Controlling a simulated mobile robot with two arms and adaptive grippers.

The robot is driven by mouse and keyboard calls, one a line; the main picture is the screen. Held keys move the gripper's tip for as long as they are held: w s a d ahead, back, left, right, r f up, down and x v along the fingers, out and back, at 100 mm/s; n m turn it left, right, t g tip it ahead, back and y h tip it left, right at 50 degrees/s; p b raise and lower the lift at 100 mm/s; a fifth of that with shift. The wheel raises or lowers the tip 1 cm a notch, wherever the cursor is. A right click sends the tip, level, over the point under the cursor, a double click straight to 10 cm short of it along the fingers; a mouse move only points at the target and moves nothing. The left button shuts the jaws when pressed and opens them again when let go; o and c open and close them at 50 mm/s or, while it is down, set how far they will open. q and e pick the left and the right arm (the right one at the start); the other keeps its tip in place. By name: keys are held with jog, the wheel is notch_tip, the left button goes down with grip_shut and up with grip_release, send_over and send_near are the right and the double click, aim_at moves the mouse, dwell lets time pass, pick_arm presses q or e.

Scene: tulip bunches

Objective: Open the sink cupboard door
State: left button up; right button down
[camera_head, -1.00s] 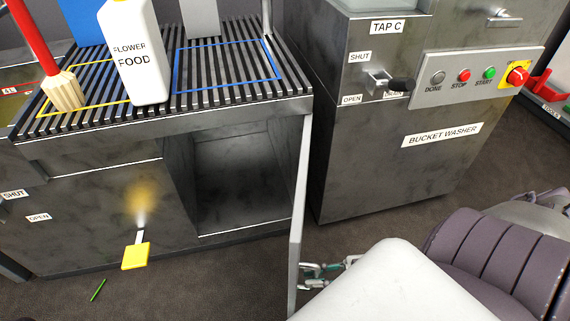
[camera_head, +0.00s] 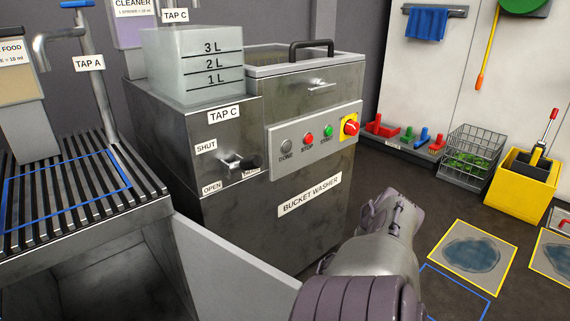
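The sink cupboard door (camera_head: 232,275) is a plain light grey panel at the bottom centre. It stands swung out from the right front corner of the sink unit (camera_head: 150,218), and its lower part is cut off by the frame. The dark cupboard opening (camera_head: 95,285) shows to its left, and I see nothing in the visible part. A purple-grey link of my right arm is at the lower right, beside the door's outer end. I cannot see the fingers of either gripper.
The bucket washer (camera_head: 240,225) stands close behind the door, with its tap C lever (camera_head: 238,162) sticking out. A wire basket (camera_head: 470,155) and a yellow mop bucket (camera_head: 525,180) stand at the right. Open floor with marked wet patches (camera_head: 470,258) lies before them.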

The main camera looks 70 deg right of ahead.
jog(key=shift+s+d+f, duration=0.1)
dwell(0.3)
jog(key=c, duration=1.1)
grip_release()
jog(key=shift+c, duration=0.2)
jog(key=v, duration=0.7)
jog(key=shift+d, duration=0.25)
jog(key=shift+s, duration=0.1)
